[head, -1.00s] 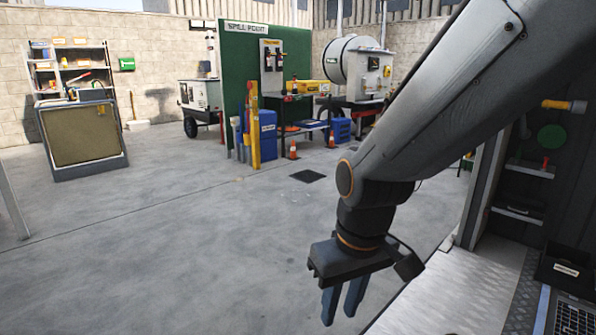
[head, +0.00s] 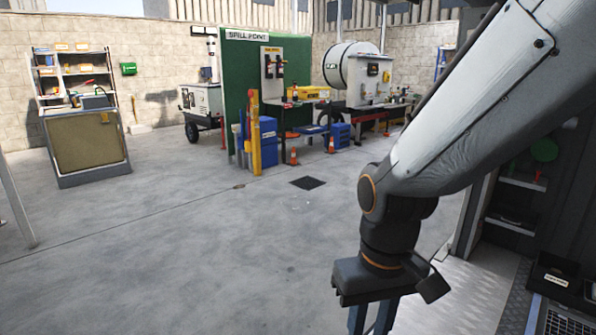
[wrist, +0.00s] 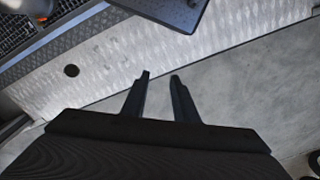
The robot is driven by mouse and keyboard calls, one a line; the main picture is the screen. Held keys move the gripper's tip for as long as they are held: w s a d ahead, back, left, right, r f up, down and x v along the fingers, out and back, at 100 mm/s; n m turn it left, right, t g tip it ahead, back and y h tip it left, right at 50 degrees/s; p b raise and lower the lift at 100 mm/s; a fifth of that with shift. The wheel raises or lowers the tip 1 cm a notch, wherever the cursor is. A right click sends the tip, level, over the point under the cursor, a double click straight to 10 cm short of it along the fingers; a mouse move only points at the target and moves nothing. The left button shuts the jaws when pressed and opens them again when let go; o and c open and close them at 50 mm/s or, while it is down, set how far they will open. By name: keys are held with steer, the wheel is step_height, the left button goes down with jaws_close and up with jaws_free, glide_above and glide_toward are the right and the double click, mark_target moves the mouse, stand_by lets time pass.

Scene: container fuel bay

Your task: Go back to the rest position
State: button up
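My gripper (head: 372,318) hangs pointing down at the lower right of the head view, over the bare concrete floor beside the metal sill. Its fingertips run off the bottom edge there. In the wrist view my gripper (wrist: 160,78) shows two dark fingers standing apart with nothing between them. It is open and empty, and no object touches it.
Open concrete floor (head: 200,240) lies left. A green spill board (head: 240,85), orange cones (head: 294,156) and a tank (head: 350,62) stand farther back.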

steer(key=s+d+r+m+p, duration=0.1)
steer(key=d+r+m+p, duration=0.1)
steer(key=d+r+p, duration=0.6)
steer(key=r+p, duration=0.1)
steer(key=p, duration=0.3)
steer(key=shift+s+r+m, duration=0.2)
steer(key=shift+r+m, duration=0.05)
steer(key=shift+m, duration=0.05)
